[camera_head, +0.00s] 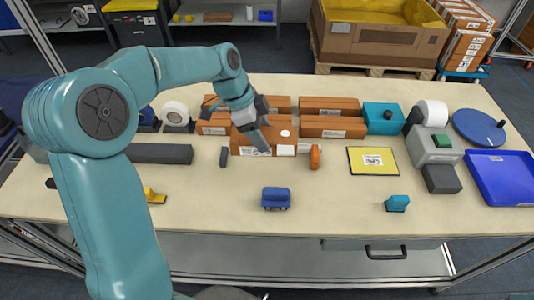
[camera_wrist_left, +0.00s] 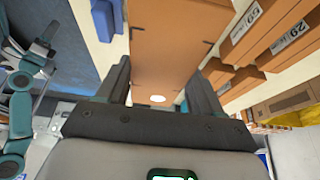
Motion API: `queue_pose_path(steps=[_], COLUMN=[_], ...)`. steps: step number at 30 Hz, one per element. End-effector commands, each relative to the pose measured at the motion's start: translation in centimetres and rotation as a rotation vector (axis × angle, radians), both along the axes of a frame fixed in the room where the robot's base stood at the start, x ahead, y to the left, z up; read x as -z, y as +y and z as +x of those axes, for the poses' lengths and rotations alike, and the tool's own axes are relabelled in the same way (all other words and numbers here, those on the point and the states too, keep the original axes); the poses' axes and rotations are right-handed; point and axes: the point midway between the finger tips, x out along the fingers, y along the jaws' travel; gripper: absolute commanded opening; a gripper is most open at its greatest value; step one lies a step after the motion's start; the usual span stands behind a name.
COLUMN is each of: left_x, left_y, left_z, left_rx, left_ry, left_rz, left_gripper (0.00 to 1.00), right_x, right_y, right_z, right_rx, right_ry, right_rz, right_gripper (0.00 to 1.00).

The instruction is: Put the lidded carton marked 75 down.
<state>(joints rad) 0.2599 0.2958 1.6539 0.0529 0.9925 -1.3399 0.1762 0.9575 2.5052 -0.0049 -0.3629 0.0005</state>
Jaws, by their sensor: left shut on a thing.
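My left gripper (camera_head: 261,128) reaches in over the middle of the table and is shut on a brown carton (camera_head: 244,148). In the left wrist view the carton (camera_wrist_left: 165,45) fills the space between the two dark fingers (camera_wrist_left: 160,85), with a white round spot on it. In the head view white labels show on its front side; I cannot read its number there. It is at the front of a group of brown cartons, and I cannot tell whether its bottom touches the table. My right gripper is not in view.
Brown cartons (camera_head: 330,107) stand behind, close by. An orange scanner-like item (camera_head: 315,157) is just right, a dark small block (camera_head: 224,157) just left. The table front (camera_head: 335,205) is mostly clear.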

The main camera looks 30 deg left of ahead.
Motion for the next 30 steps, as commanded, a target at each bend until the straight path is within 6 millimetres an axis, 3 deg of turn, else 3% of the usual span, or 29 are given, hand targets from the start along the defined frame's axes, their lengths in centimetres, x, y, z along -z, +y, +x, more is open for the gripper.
queue_pose_path(steps=[3, 6, 18, 30], left_x=[3.4, 5.5, 10.7, 11.7], left_y=[-0.1, -0.1, -0.2, -0.2], left_z=[-0.1, 0.0, 0.4, 0.5], left_rx=[0.000, 0.001, 0.002, 0.002], left_ry=[0.007, 0.005, 0.004, 0.000], left_rz=[-0.002, -0.001, -0.001, 0.001], left_gripper=[0.36, 0.36, 0.36, 0.36], right_x=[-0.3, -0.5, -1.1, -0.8], right_y=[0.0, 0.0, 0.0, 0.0], right_z=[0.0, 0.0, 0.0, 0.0], right_rx=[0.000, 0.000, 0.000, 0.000], right_ry=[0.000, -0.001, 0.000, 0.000], right_rz=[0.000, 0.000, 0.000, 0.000], right_gripper=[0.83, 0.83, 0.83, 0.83])
